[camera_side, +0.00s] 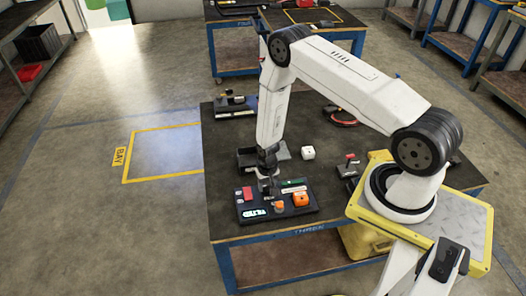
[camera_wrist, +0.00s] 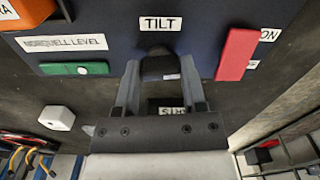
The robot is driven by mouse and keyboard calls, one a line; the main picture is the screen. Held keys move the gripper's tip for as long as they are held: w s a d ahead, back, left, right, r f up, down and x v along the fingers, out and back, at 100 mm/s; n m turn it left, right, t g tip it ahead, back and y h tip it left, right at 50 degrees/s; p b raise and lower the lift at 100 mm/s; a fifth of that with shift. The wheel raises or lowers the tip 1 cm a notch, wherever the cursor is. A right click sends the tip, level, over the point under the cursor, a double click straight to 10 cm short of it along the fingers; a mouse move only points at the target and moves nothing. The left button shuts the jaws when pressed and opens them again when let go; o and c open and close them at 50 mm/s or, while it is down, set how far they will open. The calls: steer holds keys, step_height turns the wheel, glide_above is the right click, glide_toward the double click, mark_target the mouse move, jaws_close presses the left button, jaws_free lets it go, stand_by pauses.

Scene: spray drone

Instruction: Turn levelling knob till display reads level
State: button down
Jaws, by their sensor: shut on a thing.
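In the wrist view my gripper (camera_wrist: 160,82) is shut on a dark knob (camera_wrist: 158,66) below a label reading "TILT". The knob has a small pale mark on its right side. In the side view my gripper (camera_side: 267,182) reaches down to the back of the dark panel (camera_side: 272,215), and the knob is hard to make out there. The lit teal display (camera_side: 253,213) at the panel's front left appears to read "TILTED". A green level strip (camera_wrist: 75,69) with a pale spot sits left of the knob in the wrist view; it also shows in the side view (camera_side: 293,189).
A red lever (camera_wrist: 237,53) stands close right of my gripper. An orange block (camera_side: 300,199) and a smaller orange part (camera_side: 279,205) are on the panel. A white cube (camera_side: 308,152) and a dark tray (camera_side: 247,158) stand behind it on the table.

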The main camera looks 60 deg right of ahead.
mark_target(267, 185)
steer(key=shift+m, duration=0.8)
steer(key=shift+c, duration=0.8)
jaws_free()
steer(key=shift+r, duration=0.2)
steer(key=shift+r, duration=3.75)
